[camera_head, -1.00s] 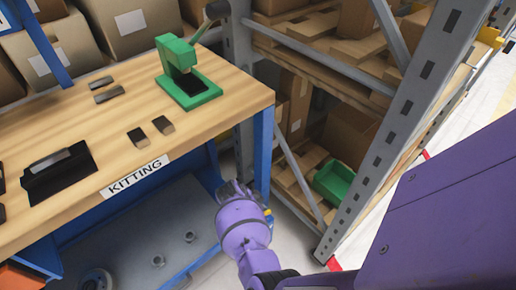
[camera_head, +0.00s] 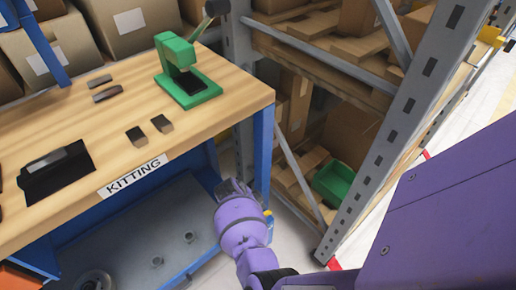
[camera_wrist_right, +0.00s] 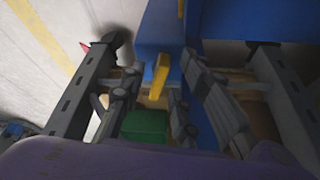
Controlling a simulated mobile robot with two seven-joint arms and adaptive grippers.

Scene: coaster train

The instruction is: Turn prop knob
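A yellow lever-like knob (camera_wrist_right: 159,78) sticks out from a blue block (camera_wrist_right: 160,35) in the right wrist view. In the head view a small yellow tip (camera_head: 268,213) shows beside my right wrist, near the blue bench leg. My right gripper (camera_wrist_right: 152,100) is open, with one finger on each side of the yellow knob; I cannot tell whether either touches it. In the head view my right gripper (camera_head: 234,190) is at the front right corner of the bench, below its top. My left gripper is not in view.
The wooden kitting bench (camera_head: 215,118) carries a green press (camera_head: 183,70), a black tray (camera_head: 58,172) and several small dark pieces. A grey rack (camera_head: 400,135) with boxes and a green bin (camera_head: 334,182) stands close on the right.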

